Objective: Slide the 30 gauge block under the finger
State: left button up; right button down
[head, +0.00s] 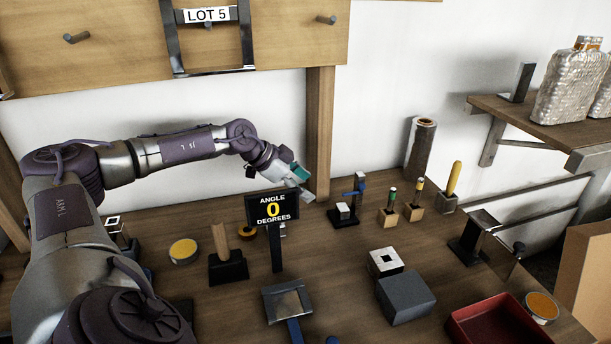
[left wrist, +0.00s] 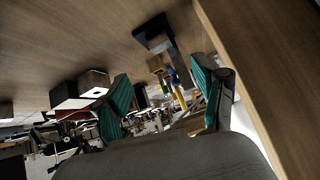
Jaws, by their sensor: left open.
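My left gripper (head: 302,183) is open over the back of the bench, just right of the angle sign, with nothing seen between its fingers. Its teal pads show in the left wrist view (left wrist: 162,97), spread apart. Right of it stands a small fixture (head: 346,212) with a black base, an upright and a blue arm. A small pale block sits at the fixture's base; whether it is under the arm I cannot tell. A white block with a dark square on top (head: 385,261) is nearer the front. No number 30 is readable. My right gripper is not in view.
An "ANGLE 0 DEGREES" sign (head: 272,208) stands close in front of the left gripper. A wooden post (head: 319,135) rises behind it. Handled tools in wooden blocks (head: 412,212), a grey block (head: 404,298) and a red tray (head: 492,324) lie to the right.

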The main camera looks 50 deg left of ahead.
aim_at(340, 207)
pick_arm(q)
jog(key=shift+w+d+n, duration=0.15)
jog(key=shift+w+n, duration=0.05)
jog(key=shift+n, duration=1)
jog(key=x, duration=1.3)
jog(key=shift+w+f+p, duration=0.25)
jog(key=shift+p, duration=0.05)
jog(key=shift+c, duration=0.2)
jog(key=c, duration=1.1)
jog(key=o, duration=1.1)
jog(key=shift+s+r, duration=0.1)
